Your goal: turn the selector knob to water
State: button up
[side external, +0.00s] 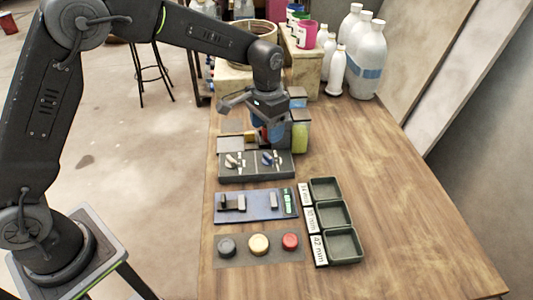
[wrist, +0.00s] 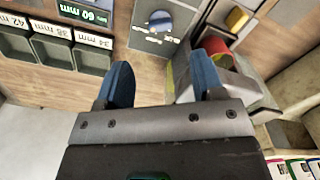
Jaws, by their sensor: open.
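A dark grey panel (side external: 257,178) on the table carries two knob-like controls, a cream one (side external: 233,160) and a blue one (side external: 268,158), with small white labels beside them. In the wrist view, a round dial with a pale and blue knob (wrist: 160,19) shows near the top centre, on a grey plate. Its labels are too small to read, so I cannot tell which setting is water. My gripper (side external: 270,130) hangs behind and above the panel, apart from the knobs. In the wrist view its two blue fingers (wrist: 162,82) are spread with nothing between them.
A yellow-green container (side external: 300,135) stands close beside my gripper. In front are a blue plate (side external: 255,206), grey, cream and red buttons (side external: 259,244), and green trays (side external: 343,246). White bottles (side external: 368,65) stand at the back right. The right side of the table is clear.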

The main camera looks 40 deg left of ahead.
aim_at(267, 156)
notch_tip(267, 156, down, 9)
jog(key=shift+f, duration=0.15)
jog(key=shift+c, duration=0.2)
